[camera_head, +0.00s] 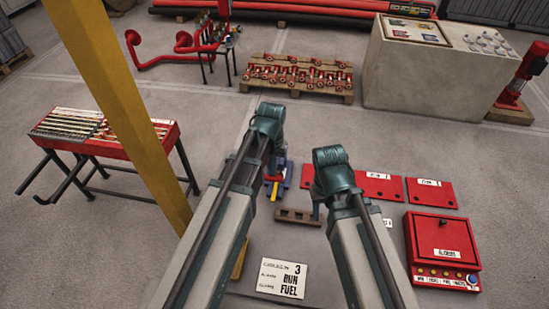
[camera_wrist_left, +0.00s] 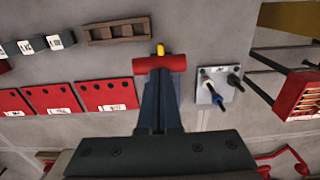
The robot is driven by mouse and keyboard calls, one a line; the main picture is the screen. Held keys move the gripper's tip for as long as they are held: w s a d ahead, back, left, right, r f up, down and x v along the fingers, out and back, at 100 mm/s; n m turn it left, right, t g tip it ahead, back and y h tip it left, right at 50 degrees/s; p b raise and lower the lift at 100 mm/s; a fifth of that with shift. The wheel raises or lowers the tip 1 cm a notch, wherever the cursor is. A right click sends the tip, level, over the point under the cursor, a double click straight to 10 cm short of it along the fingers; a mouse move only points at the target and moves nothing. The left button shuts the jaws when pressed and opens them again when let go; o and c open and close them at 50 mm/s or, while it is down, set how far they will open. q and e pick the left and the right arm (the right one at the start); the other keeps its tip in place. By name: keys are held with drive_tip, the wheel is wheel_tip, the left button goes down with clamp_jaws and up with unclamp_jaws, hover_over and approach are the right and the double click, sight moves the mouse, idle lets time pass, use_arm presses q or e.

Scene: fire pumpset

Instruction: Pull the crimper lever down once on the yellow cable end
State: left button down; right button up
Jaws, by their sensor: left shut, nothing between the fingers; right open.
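The crimper shows in the head view as a blue body (camera_head: 289,172) with a red part, partly hidden behind my left arm. In the left wrist view its red crossbar (camera_wrist_left: 150,64) lies just beyond my fingertips, and a yellow cable end (camera_wrist_left: 160,49) sticks out past it. My left gripper (camera_wrist_left: 160,78) is shut and empty, its fingers pointing at the red bar. I cannot tell whether they touch it. The yellow end also shows in the head view (camera_head: 274,190). My right gripper (camera_head: 317,208) is open, right of the crimper, mostly hidden under its wrist.
A brown slotted block (camera_head: 297,216) sits just in front of the crimper. Red plates (camera_head: 379,186) and a red control box (camera_head: 441,252) lie to the right. A grey plate with coloured pegs (camera_wrist_left: 212,88) is beside the crimper. A yellow post (camera_head: 115,95) crosses the left.

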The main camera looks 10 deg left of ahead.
sight(271, 178)
use_arm(q)
drive_tip(key=shift+s+f+b, duration=0.2)
drive_tip(key=shift+f+b, duration=0.25)
drive_tip(key=shift+f, duration=0.1)
drive_tip(key=shift+s+f+b, duration=0.2)
drive_tip(key=shift+f+b, duration=0.2)
drive_tip(key=shift+f, duration=0.15)
drive_tip(key=shift+s+f+b, duration=0.2)
drive_tip(key=shift+f+b, duration=0.55)
drive_tip(key=shift+s+f+b, duration=0.15)
drive_tip(key=shift+f+b, duration=0.55)
drive_tip(key=shift+b, duration=0.05)
drive_tip(key=shift+f, duration=0.1)
